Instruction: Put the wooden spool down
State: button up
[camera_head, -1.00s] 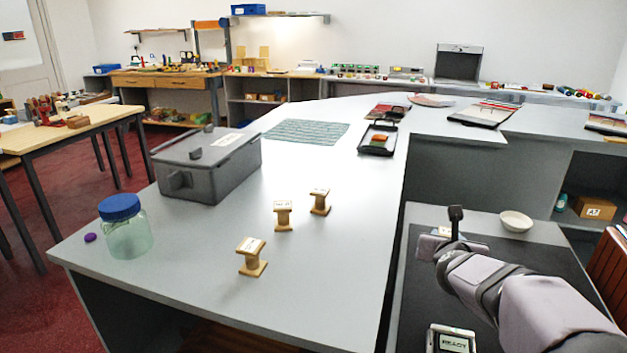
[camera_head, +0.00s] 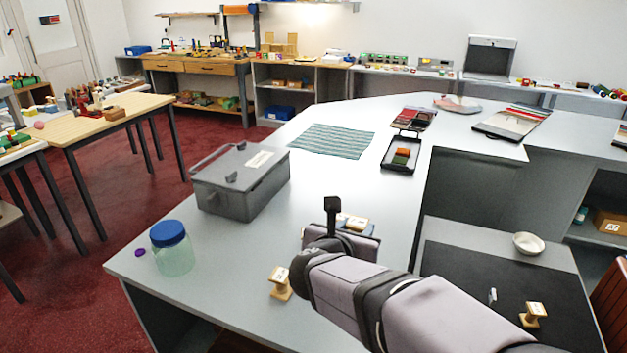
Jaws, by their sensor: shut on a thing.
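My gripper (camera_head: 342,238) is over the grey counter (camera_head: 225,285), right of the middle, seen from behind, with its fingertips hidden. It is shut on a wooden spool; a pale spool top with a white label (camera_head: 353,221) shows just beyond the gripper. I cannot tell whether that top is the held spool or one standing behind it, nor any gap to the counter. Another wooden spool (camera_head: 280,283) stands on the counter to the left of my arm. A further labelled spool (camera_head: 533,315) stands on the black mat (camera_head: 465,268) at the lower right.
A blue-lidded jar (camera_head: 172,250) and a grey lidded box (camera_head: 240,183) stand on the left of the counter. A striped cloth (camera_head: 332,140) and a black tray (camera_head: 402,152) lie farther back. A white bowl (camera_head: 528,243) sits at right. Counter between box and cloth is clear.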

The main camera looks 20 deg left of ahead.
jog(key=shift+s+a+r, duration=0.15)
jog(key=shift+s+a, duration=0.2)
jog(key=shift+s, duration=0.15)
jog(key=shift+f+p, duration=0.4)
jog(key=shift+f, duration=4.55)
jog(key=shift+f+b, duration=0.25)
jog(key=shift+b, duration=0.1)
jog(key=o, duration=1)
jog(key=shift+o, duration=0.2)
jog(key=shift+r, duration=0.15)
jog(key=shift+r+p, duration=0.15)
jog(key=shift+p, duration=0.3)
jog(key=b+v, duration=0.2)
jog(key=v, duration=1)
